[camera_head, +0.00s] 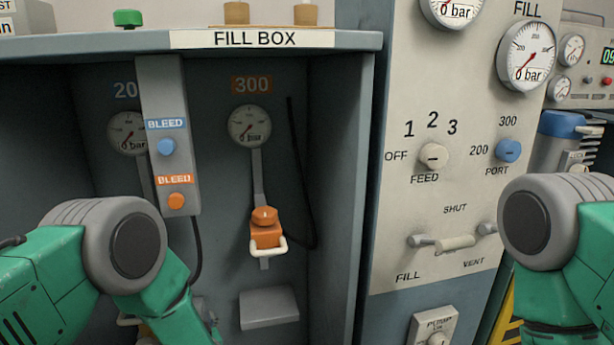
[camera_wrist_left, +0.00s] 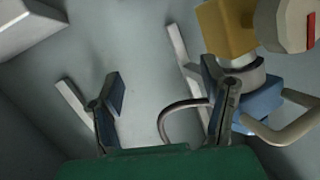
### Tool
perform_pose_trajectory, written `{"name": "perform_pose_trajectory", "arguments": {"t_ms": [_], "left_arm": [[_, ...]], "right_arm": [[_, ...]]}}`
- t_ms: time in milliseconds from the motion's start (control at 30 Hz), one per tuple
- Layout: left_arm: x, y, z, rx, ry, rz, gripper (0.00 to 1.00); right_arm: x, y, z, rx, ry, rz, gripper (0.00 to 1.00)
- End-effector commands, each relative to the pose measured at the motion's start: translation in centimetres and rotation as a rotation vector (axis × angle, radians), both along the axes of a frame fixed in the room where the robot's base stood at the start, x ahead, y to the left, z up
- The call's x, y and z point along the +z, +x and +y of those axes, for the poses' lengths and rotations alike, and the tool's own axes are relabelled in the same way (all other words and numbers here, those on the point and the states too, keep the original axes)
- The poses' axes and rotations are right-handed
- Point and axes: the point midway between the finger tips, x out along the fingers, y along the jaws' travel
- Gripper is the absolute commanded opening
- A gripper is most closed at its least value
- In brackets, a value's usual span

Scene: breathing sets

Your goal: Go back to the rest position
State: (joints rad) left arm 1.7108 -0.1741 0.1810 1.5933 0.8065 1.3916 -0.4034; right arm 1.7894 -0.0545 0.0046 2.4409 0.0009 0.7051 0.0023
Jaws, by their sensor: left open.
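An orange fitting (camera_head: 265,230) with a pale handle hangs under the 300 gauge (camera_head: 249,126). A grey bleed panel (camera_head: 168,135) stands left of it. The control panel (camera_head: 400,215) is at the right, with a feed knob (camera_head: 433,156) and a fill-vent lever (camera_head: 455,243).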

Motion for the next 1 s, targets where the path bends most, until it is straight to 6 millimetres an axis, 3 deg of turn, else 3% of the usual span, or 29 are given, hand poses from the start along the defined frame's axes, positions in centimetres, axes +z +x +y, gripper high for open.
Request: {"name": "perform_pose_trajectory", "arguments": {"t_ms": [100, 167, 300, 400, 500, 600, 767, 1000], "left_arm": [[-4.3, -6.0, 0.3, -0.170, -0.089, 0.251, 0.66], [-6.0, -9.4, 0.3, -0.228, -0.137, 0.371, 0.66], [-8.6, -19.4, 0.8, -0.321, -0.259, 0.677, 0.66], [-8.8, -26.5, 1.0, -0.350, -0.340, 0.877, 0.66], [-8.2, -32.5, 1.2, -0.361, -0.404, 1.037, 0.66], [-7.3, -36.5, 1.4, -0.361, -0.447, 1.146, 0.66], [-6.5, -39.4, 1.4, -0.360, -0.478, 1.225, 0.66], [-6.5, -39.6, 1.4, -0.360, -0.480, 1.230, 0.66]], "right_arm": [[1.0, 0.0, 0.0, 0.000, 0.000, 0.000, 0.59], [1.2, 0.0, 0.0, 0.000, 0.000, 0.000, 0.59], [1.9, 0.0, 0.0, 0.000, 0.000, 0.000, 0.59], [2.3, 0.0, 0.0, 0.000, 0.000, 0.000, 0.59], [2.6, 0.0, 0.0, 0.000, 0.000, 0.000, 0.59], [2.7, 0.0, 0.0, 0.000, 0.000, 0.000, 0.59], [2.8, 0.0, 0.0, 0.000, 0.000, 0.000, 0.59], [2.8, 0.0, 0.0, 0.000, 0.000, 0.000, 0.59]]}}
